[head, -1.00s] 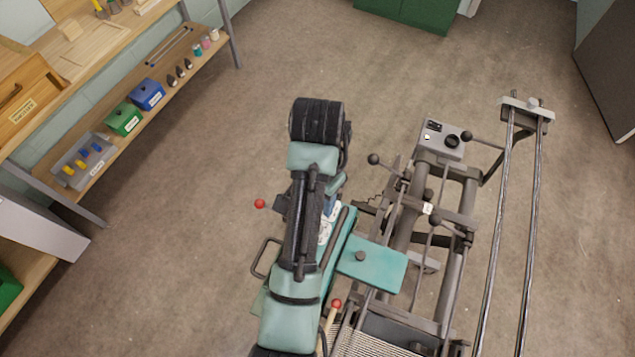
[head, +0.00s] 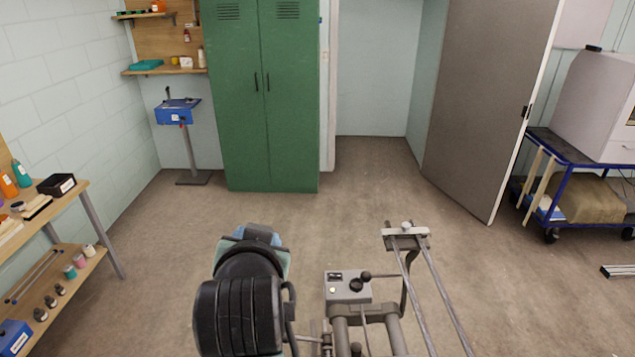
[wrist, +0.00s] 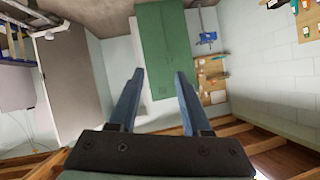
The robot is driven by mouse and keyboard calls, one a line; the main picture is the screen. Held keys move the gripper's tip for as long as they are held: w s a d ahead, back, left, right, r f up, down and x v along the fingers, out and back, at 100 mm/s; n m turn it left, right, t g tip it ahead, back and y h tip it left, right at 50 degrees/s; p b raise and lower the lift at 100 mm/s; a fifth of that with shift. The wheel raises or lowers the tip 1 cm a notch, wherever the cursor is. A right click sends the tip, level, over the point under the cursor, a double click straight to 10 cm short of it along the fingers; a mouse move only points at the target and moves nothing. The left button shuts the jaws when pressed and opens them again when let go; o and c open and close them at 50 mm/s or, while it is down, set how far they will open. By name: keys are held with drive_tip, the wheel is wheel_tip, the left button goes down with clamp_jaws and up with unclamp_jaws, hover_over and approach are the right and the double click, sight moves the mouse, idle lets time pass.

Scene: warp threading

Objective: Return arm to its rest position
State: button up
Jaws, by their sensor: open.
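My gripper (wrist: 157,85) shows in the wrist view with its two blue fingers spread apart and nothing between them. It points away over the room, toward the green cabinet (wrist: 162,50), which appears tilted beyond the fingertips. In the head view my arm rises at the bottom centre, folded, with its dark joint toward the camera. The gripper's fingers cannot be made out there.
The machine with the grey control box (head: 348,287) and long metal rails (head: 433,290) stands close right of my arm. A wooden workbench (head: 60,212) is at left. A green cabinet (head: 262,95) and a blue cart (head: 575,165) stand farther back. The middle floor (head: 330,215) is clear.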

drive_tip(key=s+d+r+t+h+b, duration=0.1)
drive_tip(key=s+d+r+t, duration=0.2)
drive_tip(key=r, duration=0.6)
drive_tip(key=s+d+r+t+b, duration=0.1)
drive_tip(key=d+r+t+b, duration=0.15)
drive_tip(key=r+t, duration=0.55)
drive_tip(key=s+d+r+n+t+h, duration=0.1)
drive_tip(key=s+d+r+t, duration=0.2)
drive_tip(key=s+r, duration=0.9)
drive_tip(key=shift+s+d+r+n+t+b, duration=0.15)
drive_tip(key=shift+d+r+n+t+b, duration=0.25)
drive_tip(key=shift+r, duration=0.45)
